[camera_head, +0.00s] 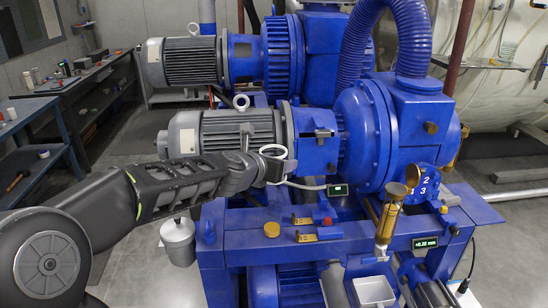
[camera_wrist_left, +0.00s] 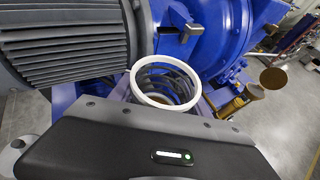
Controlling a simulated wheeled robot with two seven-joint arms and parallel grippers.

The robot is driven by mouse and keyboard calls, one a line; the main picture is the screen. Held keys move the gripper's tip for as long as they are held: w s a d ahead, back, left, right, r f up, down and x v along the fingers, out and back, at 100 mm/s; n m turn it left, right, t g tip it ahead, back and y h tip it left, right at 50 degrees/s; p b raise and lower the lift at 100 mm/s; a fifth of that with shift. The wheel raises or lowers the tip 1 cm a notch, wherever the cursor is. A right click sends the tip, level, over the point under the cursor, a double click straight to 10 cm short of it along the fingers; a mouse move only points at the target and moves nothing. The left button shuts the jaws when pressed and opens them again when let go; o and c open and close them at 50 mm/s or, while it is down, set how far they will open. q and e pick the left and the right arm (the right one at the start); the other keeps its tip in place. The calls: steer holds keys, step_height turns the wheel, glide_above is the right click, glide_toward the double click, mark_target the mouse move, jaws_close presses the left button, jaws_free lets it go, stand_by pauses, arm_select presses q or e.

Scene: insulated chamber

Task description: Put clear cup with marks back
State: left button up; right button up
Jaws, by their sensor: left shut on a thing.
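The clear cup shows as a white rim with a see-through body (camera_head: 273,152), near the blue machine's front motor. My left gripper (camera_head: 272,170) is shut on it, and the arm comes in from the left. In the left wrist view the cup (camera_wrist_left: 166,84) has its round mouth toward the camera, beyond the dark gripper body. Dark curved bands show through it. Its marks cannot be made out, and the gripper body hides the fingertips there.
The blue machine frame (camera_head: 335,246) carries brass-coloured parts (camera_head: 303,235), a brass cylinder (camera_head: 388,215) and a small display (camera_head: 425,243). A white tray (camera_head: 374,291) sits at the front. A grey lidded can (camera_head: 178,241) is below my left arm. Dark benches (camera_head: 70,80) stand at left.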

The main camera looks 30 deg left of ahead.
arm_select(q)
steer(key=s+d+f, duration=0.1)
steer(key=d+f, duration=0.4)
steer(key=d, duration=0.5)
steer(key=s+d+f, duration=0.1)
steer(key=d+f, duration=0.5)
steer(key=d, duration=0.4)
steer(key=s+d+f+m+h+b, duration=0.1)
steer(key=s+d+f, duration=0.1)
steer(key=d+f, duration=0.4)
steer(key=d, duration=0.4)
steer(key=shift+d+f, duration=0.2)
steer(key=shift+d, duration=0.1)
